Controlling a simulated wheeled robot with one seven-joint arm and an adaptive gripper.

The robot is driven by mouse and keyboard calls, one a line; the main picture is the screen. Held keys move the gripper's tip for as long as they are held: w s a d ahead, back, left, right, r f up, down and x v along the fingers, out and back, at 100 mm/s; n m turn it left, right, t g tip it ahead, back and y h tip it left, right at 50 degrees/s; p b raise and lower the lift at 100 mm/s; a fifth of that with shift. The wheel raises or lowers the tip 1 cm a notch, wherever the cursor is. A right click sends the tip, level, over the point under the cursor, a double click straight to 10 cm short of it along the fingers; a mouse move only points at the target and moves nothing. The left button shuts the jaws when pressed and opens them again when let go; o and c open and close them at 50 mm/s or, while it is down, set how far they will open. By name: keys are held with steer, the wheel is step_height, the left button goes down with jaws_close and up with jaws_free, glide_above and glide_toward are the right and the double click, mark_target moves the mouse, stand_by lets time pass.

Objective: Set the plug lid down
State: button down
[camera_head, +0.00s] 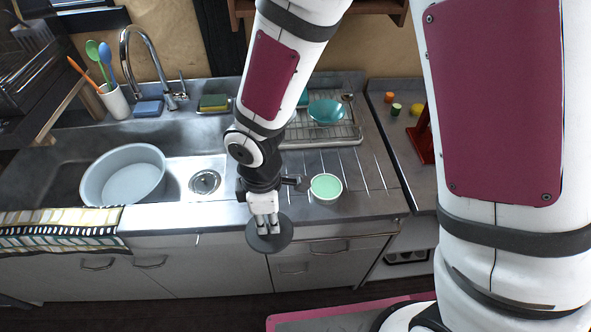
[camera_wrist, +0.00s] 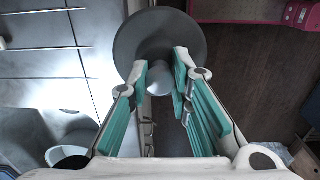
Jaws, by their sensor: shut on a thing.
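The plug lid is a dark grey round disc (camera_head: 270,242) with a knob in its middle. My gripper (camera_head: 266,222) is shut on it and holds it in front of the counter's front edge, with cabinet fronts behind it. In the wrist view the plug lid (camera_wrist: 184,32) shows beyond the fingertips, and my gripper (camera_wrist: 164,78) has the pale knob between its fingers. In the wrist view, dark floor shows to the right of the disc and the metal counter to its left.
The sink (camera_head: 190,172) with its drain and a pale blue basin (camera_head: 126,182) lies left. A mint green bowl (camera_head: 326,188) stands on the ribbed drainboard (camera_head: 368,168), right of my gripper. A striped towel (camera_head: 62,228) hangs over the front edge. Bare drainboard shows around the bowl.

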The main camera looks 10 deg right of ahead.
steer(key=w, duration=0.4)
steer(key=w+f, duration=0.1)
steer(key=w, duration=0.9)
steer(key=shift+w+d+f+p, duration=0.1)
steer(key=shift+d+f+p, duration=0.1)
steer(key=shift+d+p, duration=0.2)
steer(key=shift+w+f+p, duration=0.2)
steer(key=shift+f, duration=0.7)
steer(key=shift+w+f+p, duration=0.15)
steer(key=shift+f, duration=0.7)
steer(key=shift+f, duration=0.2)
steer(key=c, duration=1.5)
jaws_free()
steer(key=shift+o, duration=0.2)
steer(key=shift+r, duration=0.1)
